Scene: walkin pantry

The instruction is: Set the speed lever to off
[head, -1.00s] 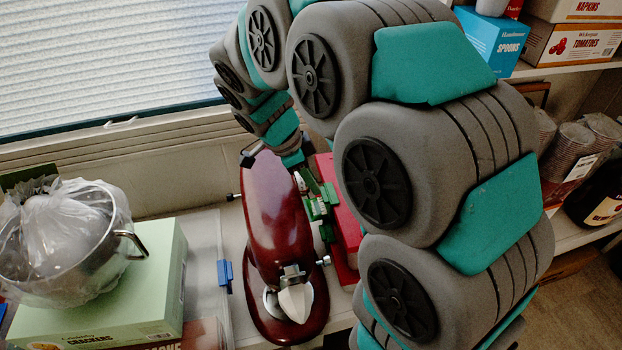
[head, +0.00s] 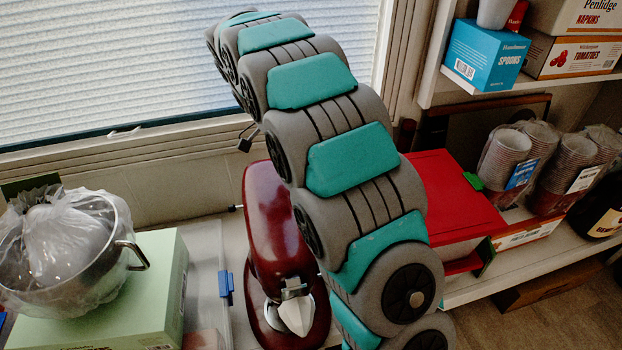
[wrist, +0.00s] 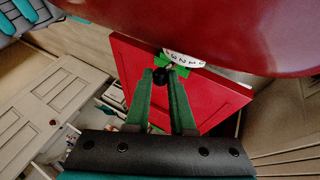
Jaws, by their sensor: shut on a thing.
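The dark red stand mixer (head: 268,215) stands on the shelf in the middle of the head view, partly behind my arm. Its glossy red body (wrist: 205,28) fills the top of the wrist view. Below its edge is a white curved scale with numbers (wrist: 184,58), with a green piece beside it. The round black knob of the speed lever (wrist: 160,77) sits between the green fingertips of my gripper (wrist: 161,74). The fingers lean together and are shut on the knob. The lever's stem is hard to make out. The head view hides my gripper and the lever behind my arm.
A red box (head: 455,195) lies right of the mixer and also shows behind my fingers in the wrist view (wrist: 215,95). Left are a green crackers box (head: 165,265) and a bagged metal pot (head: 70,245). Bagged cups (head: 505,155) stand on the right shelf.

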